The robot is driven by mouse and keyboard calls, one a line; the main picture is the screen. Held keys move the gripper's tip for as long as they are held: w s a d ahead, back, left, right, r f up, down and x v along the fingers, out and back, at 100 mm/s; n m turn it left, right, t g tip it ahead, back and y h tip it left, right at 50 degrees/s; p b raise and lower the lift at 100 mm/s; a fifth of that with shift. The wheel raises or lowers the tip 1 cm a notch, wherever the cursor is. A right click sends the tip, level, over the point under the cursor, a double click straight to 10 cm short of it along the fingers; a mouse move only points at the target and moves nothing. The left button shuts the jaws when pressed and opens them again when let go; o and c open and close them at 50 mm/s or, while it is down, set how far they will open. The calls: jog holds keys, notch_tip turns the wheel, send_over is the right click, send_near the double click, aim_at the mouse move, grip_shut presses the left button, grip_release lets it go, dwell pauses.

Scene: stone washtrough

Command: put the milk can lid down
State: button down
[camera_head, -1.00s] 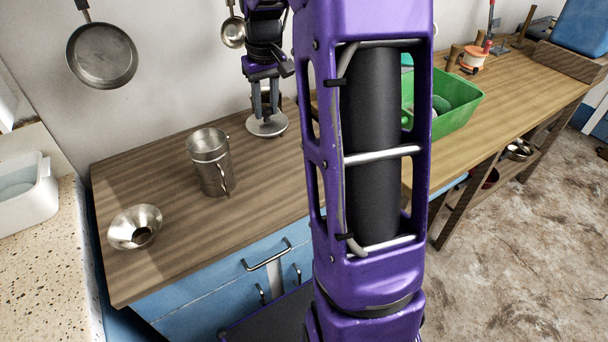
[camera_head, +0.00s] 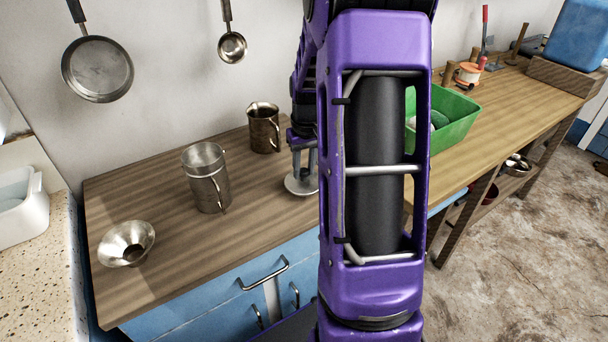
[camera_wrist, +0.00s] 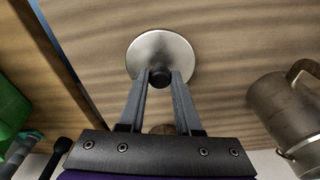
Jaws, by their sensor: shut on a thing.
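The milk can lid (camera_head: 298,186) is a flat round metal disc with a dark knob. My gripper (camera_head: 304,165) is shut on its knob and points down over the wooden counter, right of the metal can. In the wrist view the lid (camera_wrist: 160,48) lies level beyond the fingertips, with the knob between my gripper's fingers (camera_wrist: 161,78). The lid is at or very close to the counter top; I cannot tell whether it touches. My arm hides its right edge in the head view.
A tall metal can (camera_head: 208,182) and a metal funnel (camera_head: 127,243) stand on the wooden counter (camera_head: 170,255) to the left. A metal mug (camera_head: 263,128) stands behind, near the wall. A green bin (camera_head: 455,125) is to the right. Bare counter lies in front of the can.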

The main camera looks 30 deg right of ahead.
aim_at(306, 184)
jog(key=shift+f, duration=0.85)
jog(key=shift+f, duration=0.15)
jog(key=c, duration=0.6)
grip_release()
notch_tip(306, 184, up, 12)
jog(key=s+p, duration=0.1)
jog(key=p, duration=0.1)
jog(key=shift+s+a, duration=0.15)
jog(key=shift+s, duration=0.05)
